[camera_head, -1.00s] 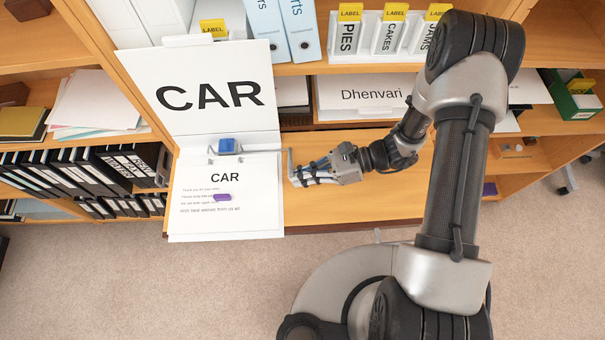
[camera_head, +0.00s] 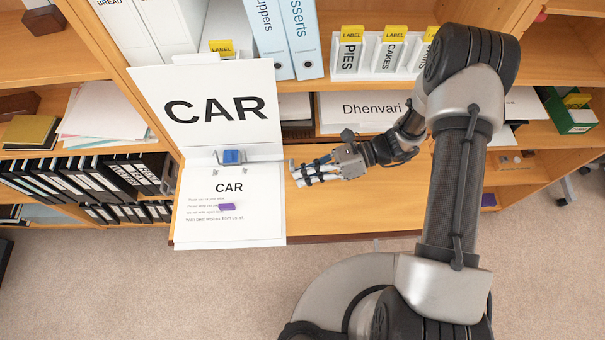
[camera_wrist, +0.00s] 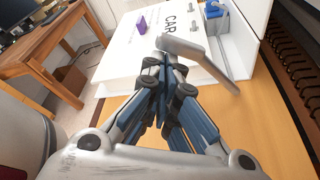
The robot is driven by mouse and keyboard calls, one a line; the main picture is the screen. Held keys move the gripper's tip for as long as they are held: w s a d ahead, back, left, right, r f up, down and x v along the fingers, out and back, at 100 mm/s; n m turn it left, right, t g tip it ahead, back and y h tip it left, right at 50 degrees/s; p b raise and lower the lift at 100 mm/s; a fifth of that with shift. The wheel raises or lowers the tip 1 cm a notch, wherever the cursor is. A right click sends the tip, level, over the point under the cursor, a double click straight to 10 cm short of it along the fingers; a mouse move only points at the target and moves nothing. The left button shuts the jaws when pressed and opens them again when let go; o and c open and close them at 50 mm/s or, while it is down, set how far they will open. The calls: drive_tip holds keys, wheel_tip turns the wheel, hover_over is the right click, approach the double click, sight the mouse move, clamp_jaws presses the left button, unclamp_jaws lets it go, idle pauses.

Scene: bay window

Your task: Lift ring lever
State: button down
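An open white ring binder marked CAR (camera_head: 205,232) lies with its lower cover on the wooden shelf and its other cover raised. Its metal ring mechanism carries a blue block (camera_head: 232,157). The grey ring lever (camera_wrist: 208,62) shows clearly in the wrist view, slanting from a rounded end down to the right; in the head view it is hard to make out. My gripper (camera_head: 292,172) is at the binder's right edge. In the wrist view my gripper (camera_wrist: 165,75) has its fingers together, just below the lever. Whether they touch it I cannot tell.
A purple block (camera_head: 227,207) lies on the binder's lower page. The wooden shelf (camera_head: 345,210) right of the binder is clear under my arm. Upright blue binders (camera_head: 304,45) and a white box labelled Dhenvari (camera_head: 360,110) stand behind.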

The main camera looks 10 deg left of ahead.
drive_tip(key=v, duration=1.1)
drive_tip(key=shift+d, duration=0.2)
drive_tip(key=shift+w+r, duration=0.1)
